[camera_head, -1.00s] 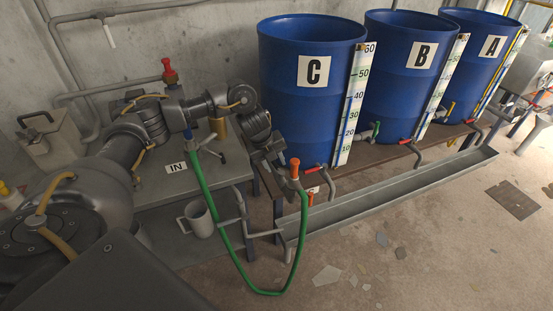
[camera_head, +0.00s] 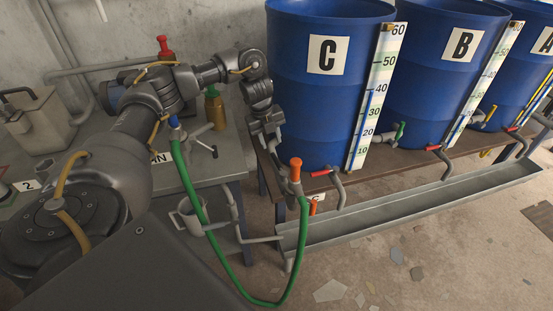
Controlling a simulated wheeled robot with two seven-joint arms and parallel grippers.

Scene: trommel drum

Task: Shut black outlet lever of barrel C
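Blue barrel C (camera_head: 315,100) stands upright on a brown bench, with a white letter plate and a scale strip on its right. No black outlet lever shows; the barrel's lower left side is partly covered by my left gripper (camera_head: 270,138). This gripper points down close to that side, left of the scale. Its fingers are small and dark, so I cannot tell whether they are open or touching anything. A red lever (camera_head: 321,173) on a grey outlet pipe shows at barrel C's lower front. My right gripper is out of view.
Barrel B (camera_head: 445,75) with a green lever (camera_head: 400,131) and barrel A (camera_head: 538,65) stand to the right. A green hose (camera_head: 235,275) loops below my arm to an orange-topped fitting (camera_head: 295,170). A grey trough (camera_head: 420,205) runs before the bench.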

